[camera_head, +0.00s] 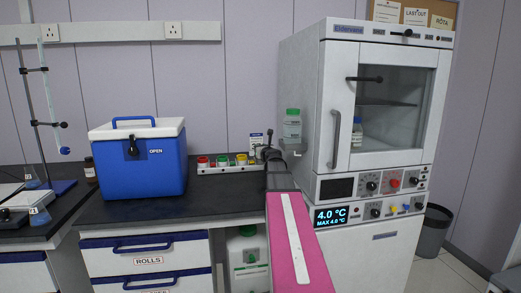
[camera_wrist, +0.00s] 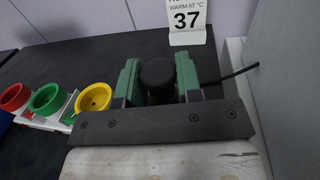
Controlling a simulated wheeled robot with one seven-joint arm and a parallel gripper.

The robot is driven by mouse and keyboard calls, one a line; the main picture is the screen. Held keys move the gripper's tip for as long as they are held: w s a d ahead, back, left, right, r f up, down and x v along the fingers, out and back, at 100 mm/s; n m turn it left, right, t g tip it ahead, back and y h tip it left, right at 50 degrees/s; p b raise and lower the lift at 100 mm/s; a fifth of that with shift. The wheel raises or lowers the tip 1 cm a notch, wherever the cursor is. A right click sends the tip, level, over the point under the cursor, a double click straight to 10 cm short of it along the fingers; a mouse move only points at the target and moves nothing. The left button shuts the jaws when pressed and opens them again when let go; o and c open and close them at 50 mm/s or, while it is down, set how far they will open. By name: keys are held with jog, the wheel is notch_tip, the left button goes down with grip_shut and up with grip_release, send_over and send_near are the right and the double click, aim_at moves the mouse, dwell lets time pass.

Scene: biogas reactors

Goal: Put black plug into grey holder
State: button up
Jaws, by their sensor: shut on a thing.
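The black plug (camera_wrist: 157,78) is between the green jaws of my gripper (camera_wrist: 158,84) in the wrist view, its round dark top showing. In the head view my gripper (camera_head: 268,154) is over the right part of the bench, just right of a white rack (camera_head: 228,169). The rack holds red (camera_wrist: 14,97), green (camera_wrist: 46,99) and yellow (camera_wrist: 93,97) cups, left of my gripper in the wrist view. The grey holder cannot be made out clearly; my gripper covers the area right of the yellow cup.
A card reading 37 (camera_wrist: 187,37) stands behind my gripper. A blue cooler box (camera_head: 140,160) stands left on the dark bench. A tall white cabinet (camera_head: 325,110) rises close on the right, with a green-capped bottle (camera_head: 292,128) beside it. Clear bench lies between cooler and rack.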

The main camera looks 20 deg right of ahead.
jog(key=shift+f, duration=0.25)
jog(key=o, duration=0.9)
jog(key=shift+o, duration=0.2)
jog(key=shift+r, duration=0.2)
jog(key=shift+s+r, duration=0.15)
jog(key=shift+s, duration=0.1)
jog(key=s, duration=0.7)
jog(key=shift+a, duration=0.15)
jog(key=shift+a, duration=0.1)
